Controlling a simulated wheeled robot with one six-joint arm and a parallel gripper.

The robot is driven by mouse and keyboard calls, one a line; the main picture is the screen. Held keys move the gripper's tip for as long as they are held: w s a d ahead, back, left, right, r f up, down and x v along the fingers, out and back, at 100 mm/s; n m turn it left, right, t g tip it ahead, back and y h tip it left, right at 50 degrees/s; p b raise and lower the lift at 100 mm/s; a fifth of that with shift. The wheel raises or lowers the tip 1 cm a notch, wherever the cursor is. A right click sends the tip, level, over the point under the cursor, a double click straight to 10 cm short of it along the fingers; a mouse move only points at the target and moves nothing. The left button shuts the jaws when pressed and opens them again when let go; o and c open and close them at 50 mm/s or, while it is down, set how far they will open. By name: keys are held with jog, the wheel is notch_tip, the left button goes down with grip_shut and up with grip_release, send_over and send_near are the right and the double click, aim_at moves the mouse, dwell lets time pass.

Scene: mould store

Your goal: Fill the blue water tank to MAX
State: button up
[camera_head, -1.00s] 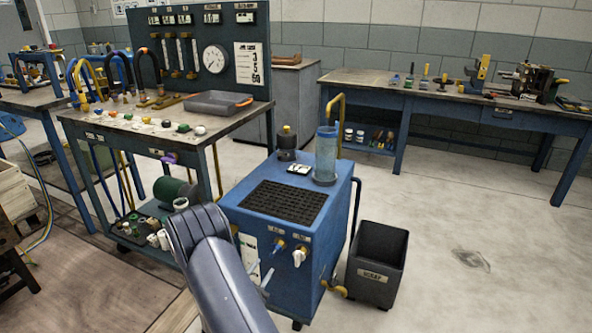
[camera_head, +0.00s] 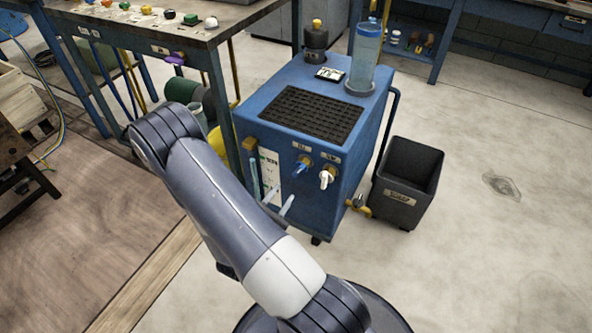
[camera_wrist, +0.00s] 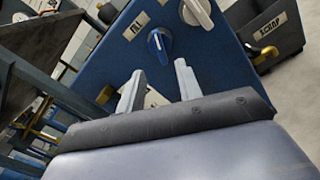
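The blue water tank (camera_head: 350,185) is a boxy blue cabinet with a black grille and a clear cylinder (camera_head: 366,62) on top. Its front has a blue-handled valve (camera_head: 301,165) on the left, a white-handled valve (camera_head: 326,178) on the right and a white gauge panel (camera_head: 268,163) near the left edge. The level and a MAX mark are not readable. My gripper (camera_head: 278,199) is in front of this face, below the blue valve. In the wrist view my gripper (camera_wrist: 158,88) is open and empty; the blue handle (camera_wrist: 159,45) is just beyond the fingertips and the white handle (camera_wrist: 197,12) is farther right.
A dark scrap bin (camera_head: 408,180) stands right of the tank. A brass drain tap (camera_head: 357,203) sticks out low at the tank's right. A workbench (camera_head: 200,35) with coloured knobs stands close on the left. The floor at right is open.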

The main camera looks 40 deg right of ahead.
aim_at(297, 173)
jog(key=b+x, duration=0.1)
jog(key=x, duration=0.8)
jog(key=shift+w+d, duration=0.1)
jog(key=shift+d, duration=0.1)
jog(key=shift+c, duration=0.5)
grip_shut()
